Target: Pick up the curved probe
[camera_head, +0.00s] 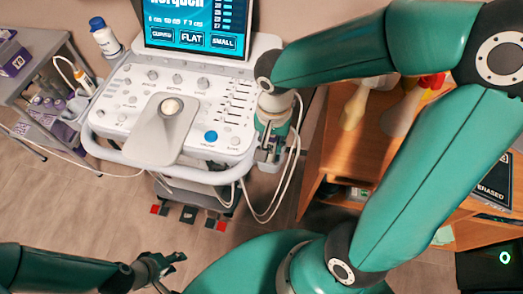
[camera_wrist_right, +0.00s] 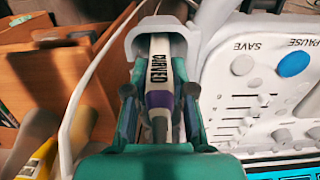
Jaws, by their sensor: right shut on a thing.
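The curved probe (camera_wrist_right: 159,72) is white with a purple band and the word CURVED on it. In the right wrist view it stands in a white holder (camera_wrist_right: 137,38) at the side of the ultrasound console. My right gripper (camera_wrist_right: 158,100) is shut on the probe, with one finger on each side of it. In the head view my right gripper (camera_head: 270,140) is at the console's right edge, and the probe is mostly hidden there. My left gripper (camera_head: 168,266) is open and empty, low over the floor.
The ultrasound console (camera_head: 190,95) with its screen (camera_head: 195,25) stands beside my right gripper. White cables (camera_head: 293,165) hang below the holder. A wooden shelf unit (camera_head: 350,150) with bottles is to the right. A grey cart (camera_head: 25,75) is at the left.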

